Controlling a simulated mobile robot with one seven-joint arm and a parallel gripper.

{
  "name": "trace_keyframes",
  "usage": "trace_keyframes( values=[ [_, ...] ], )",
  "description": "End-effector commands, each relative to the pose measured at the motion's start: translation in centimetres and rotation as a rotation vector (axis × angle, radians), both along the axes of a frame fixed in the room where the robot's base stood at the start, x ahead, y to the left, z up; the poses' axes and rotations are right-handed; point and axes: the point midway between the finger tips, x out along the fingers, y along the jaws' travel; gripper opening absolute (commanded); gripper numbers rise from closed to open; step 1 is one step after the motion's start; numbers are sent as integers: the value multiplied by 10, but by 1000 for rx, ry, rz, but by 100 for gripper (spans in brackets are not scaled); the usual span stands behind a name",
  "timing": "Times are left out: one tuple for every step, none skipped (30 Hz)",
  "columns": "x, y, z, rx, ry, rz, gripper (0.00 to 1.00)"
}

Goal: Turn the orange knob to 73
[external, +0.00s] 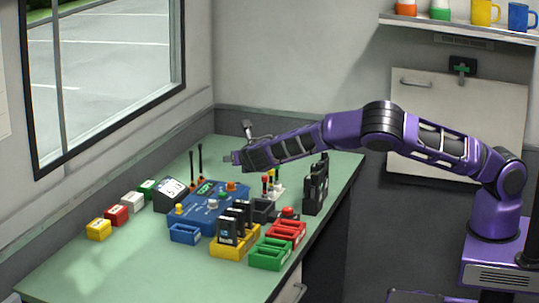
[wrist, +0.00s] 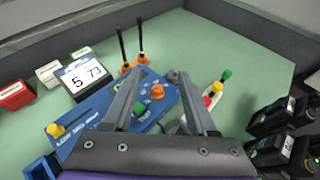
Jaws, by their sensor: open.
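The orange knob (external: 231,186) sits on the upper right part of the blue console (external: 176,222) on the green bench. In the wrist view the orange knob (wrist: 157,91) shows between the two fingers. My gripper (external: 232,157) is above the console's far edge; it is open and empty, its fingers (wrist: 159,74) on either side of the knob in the picture, and I see no contact. A small green display (external: 205,187) is on the console; its digits are too small to read.
Two antennas with orange bases (wrist: 130,67) stand behind the console. Red, yellow and green-topped pegs (wrist: 213,91) and black radios (wrist: 270,147) stand to the right. Yellow (external: 235,251), red and green trays stand in front. The bench beyond the pegs is clear.

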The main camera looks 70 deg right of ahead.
Motion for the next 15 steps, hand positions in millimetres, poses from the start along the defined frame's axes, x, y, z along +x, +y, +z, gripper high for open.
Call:
trace_keyframes(
  values=[
    [1,0,16,5,-8,-1,58],
    [1,0,25,5,-8,-1,58],
    [1,0,37,6,-9,-1,58],
    [0,-1,48,7,-10,-2,58],
    [0,-1,58,8,-9,-2,58],
    [0,-1,73,8,-11,-2,58],
    [0,-1,84,7,-10,-2,58],
    [1,-1,94,7,-10,-1,58],
    [0,-1,109,6,-10,-1,58],
    [0,-1,120,7,-11,-1,58],
    [0,-1,132,7,-11,-1,58],
    [-1,-15,121,71,-35,-69,58],
    [-2,-22,117,123,-60,-113,58],
    [-3,-29,114,173,-84,-158,58],
    [-5,-37,110,242,-114,-218,58]
  ],
)
